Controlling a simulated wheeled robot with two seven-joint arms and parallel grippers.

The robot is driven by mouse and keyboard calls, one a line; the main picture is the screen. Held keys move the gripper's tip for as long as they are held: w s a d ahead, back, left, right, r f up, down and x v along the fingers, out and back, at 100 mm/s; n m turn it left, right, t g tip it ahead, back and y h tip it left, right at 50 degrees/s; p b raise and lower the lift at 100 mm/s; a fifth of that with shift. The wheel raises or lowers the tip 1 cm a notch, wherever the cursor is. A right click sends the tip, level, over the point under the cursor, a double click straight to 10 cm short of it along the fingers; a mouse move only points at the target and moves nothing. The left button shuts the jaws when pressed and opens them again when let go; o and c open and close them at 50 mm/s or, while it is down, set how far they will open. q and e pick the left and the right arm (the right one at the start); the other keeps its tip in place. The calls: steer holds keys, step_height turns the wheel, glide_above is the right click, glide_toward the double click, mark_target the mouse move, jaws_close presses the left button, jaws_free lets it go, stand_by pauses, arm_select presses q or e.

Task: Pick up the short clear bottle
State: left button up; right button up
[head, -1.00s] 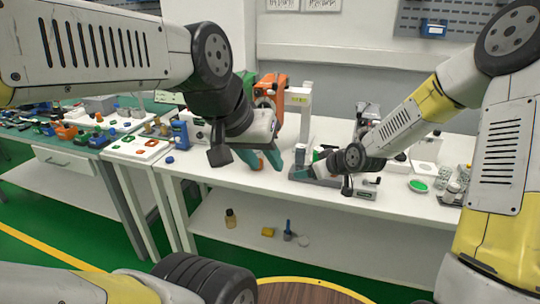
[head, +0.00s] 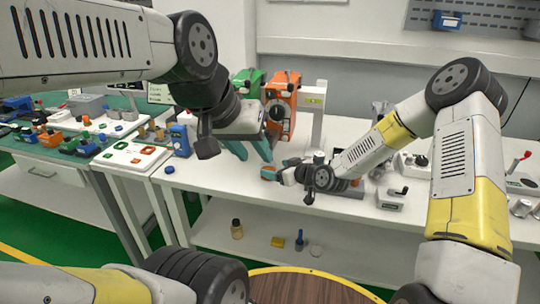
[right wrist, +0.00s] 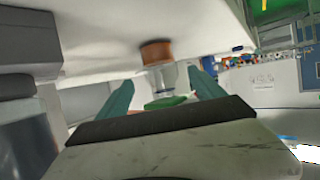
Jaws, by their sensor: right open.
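My right gripper (head: 285,170) is low over the white table, its teal fingers pointing left, open. In the right wrist view its fingers (right wrist: 162,95) stand apart on either side of a small clear bottle-like body (right wrist: 168,78). That body has an orange-brown part (right wrist: 157,52) against the table and a green part (right wrist: 166,102) nearer the gripper. I cannot tell whether these are one object or whether the fingers touch it. In the head view an orange piece (head: 268,173) shows just beyond the right fingertips. My left gripper (head: 254,155) hangs open and empty above the table.
An orange device (head: 283,100) and a pale stand (head: 312,110) are behind the grippers. A blue device (head: 180,140) stands to the left. The white table (head: 225,180) has bare room along its front edge. A lower shelf holds an amber bottle (head: 237,229).

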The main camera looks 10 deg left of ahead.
mark_target(264, 166)
steer(key=x, duration=0.8)
steer(key=shift+w+a+f, duration=0.1)
steer(key=shift+a, duration=0.2)
steer(key=c, duration=1.7)
steer(key=shift+o, duration=0.2)
